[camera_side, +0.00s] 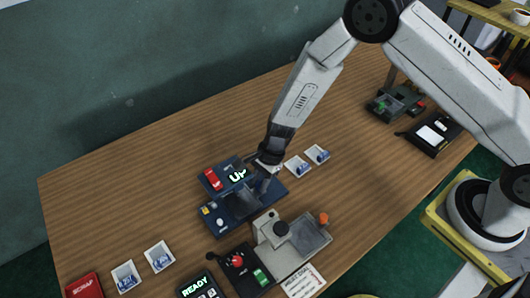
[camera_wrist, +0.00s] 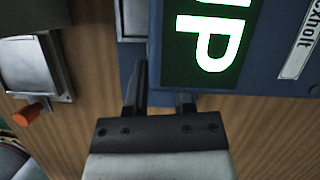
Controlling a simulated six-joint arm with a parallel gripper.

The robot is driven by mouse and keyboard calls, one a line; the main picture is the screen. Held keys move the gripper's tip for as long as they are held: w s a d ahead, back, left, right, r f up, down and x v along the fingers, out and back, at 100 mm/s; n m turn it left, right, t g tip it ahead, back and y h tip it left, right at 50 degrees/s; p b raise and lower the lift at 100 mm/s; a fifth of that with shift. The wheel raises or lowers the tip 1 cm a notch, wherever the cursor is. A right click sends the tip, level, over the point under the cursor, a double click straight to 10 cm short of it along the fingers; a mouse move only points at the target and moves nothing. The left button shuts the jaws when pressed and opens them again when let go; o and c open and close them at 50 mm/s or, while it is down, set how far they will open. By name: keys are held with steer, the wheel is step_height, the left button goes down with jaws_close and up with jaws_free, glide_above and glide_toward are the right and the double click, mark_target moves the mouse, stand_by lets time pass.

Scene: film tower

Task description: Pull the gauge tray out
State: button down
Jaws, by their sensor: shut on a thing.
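The blue gauge unit (camera_side: 215,221) stands at the middle of the wooden table, with a lit display reading "UP" in the side view. The "UP" display (camera_wrist: 205,40) fills the upper part of the wrist view. A grey plate (camera_side: 243,200), seemingly the gauge tray, lies on the unit's blue base. My gripper (camera_side: 263,185) is low at the right end of the unit, beside the display. In the wrist view, the jaws (camera_wrist: 163,92) are around a narrow part below the display. The exact grip is hidden behind the fingers.
A grey machine with an orange knob (camera_side: 323,218) stands just in front. A red scrap bin (camera_side: 85,286) and "READY" panel (camera_side: 197,286) are at the front. Bare table lies left of the unit.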

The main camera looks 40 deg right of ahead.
steer(key=d, duration=0.7)
steer(key=shift+d, duration=0.3)
steer(key=shift+c, duration=2.2)
jaws_free()
steer(key=shift+r, duration=0.15)
steer(key=v, duration=0.7)
steer(key=shift+d+r, duration=0.2)
steer(key=shift+r, duration=0.05)
